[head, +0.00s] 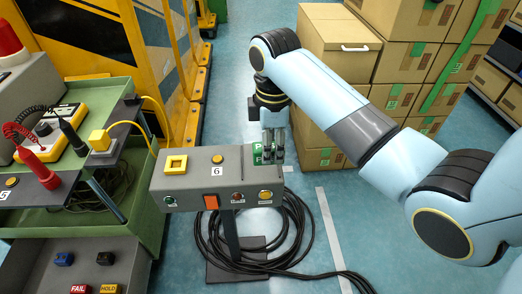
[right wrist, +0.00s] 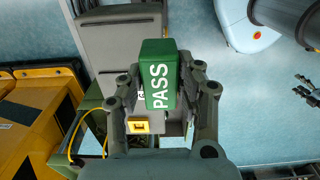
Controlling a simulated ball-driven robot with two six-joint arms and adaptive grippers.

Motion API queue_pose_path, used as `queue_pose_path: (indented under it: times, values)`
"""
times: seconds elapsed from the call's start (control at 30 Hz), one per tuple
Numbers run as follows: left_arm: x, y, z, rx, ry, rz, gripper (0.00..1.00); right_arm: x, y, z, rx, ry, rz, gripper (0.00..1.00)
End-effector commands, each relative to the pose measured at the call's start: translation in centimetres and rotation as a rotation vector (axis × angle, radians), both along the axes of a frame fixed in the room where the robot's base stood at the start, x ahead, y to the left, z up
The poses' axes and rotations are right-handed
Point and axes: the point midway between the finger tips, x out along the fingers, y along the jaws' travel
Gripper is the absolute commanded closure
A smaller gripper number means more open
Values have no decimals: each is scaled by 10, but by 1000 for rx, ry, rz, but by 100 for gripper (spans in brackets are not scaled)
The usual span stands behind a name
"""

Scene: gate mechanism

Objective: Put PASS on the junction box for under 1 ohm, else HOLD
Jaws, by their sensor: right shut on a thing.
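The grey junction box (head: 180,187) stands on a post in the middle of the head view, with a 6 label and a square yellow frame on top. My right gripper (head: 268,147) is shut on the green PASS block (head: 257,155) at the box's far right end. I cannot tell whether the block touches the box. In the right wrist view the PASS block (right wrist: 160,75) sits between both fingers, its white lettering facing the camera. The yellow HOLD block (head: 109,288) and red FAIL block (head: 79,288) lie in the front-left tray. The meter's reading is not legible.
A green cart (head: 148,190) at left carries a yellow meter (head: 67,113), a red probe (head: 40,172), a black probe and a yellow plug. Black cable (head: 295,225) coils around the post. Cardboard boxes (head: 335,50) stack behind. Dark fingers, perhaps my left gripper's, show at the right wrist view's right edge.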

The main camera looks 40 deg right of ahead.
Motion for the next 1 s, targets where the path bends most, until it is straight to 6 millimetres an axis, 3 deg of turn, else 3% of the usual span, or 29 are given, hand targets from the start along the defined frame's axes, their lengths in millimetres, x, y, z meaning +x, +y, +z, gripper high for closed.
queue_pose_path:
  times: [0.1, 0.3, 0.47, 0.7, 1.0]
  values:
    - [-1, 1, -8, 1, 2, 0, 35, 30, -10, -20, -1, 1, -3, 98]
    - [-2, 3, -16, 3, 3, 0, 35, 61, -20, -40, 1, -1, -2, 98]
    - [-2, 4, -18, 5, 4, -1, 35, 67, -23, -48, 1, 0, -1, 98]
    - [-3, 4, -23, 5, 6, -1, 35, 66, -23, -81, 1, 1, -1, 98]
    - [-3, 4, -23, 5, 6, -1, 35, 67, -22, -83, 0, -1, -1, 98]
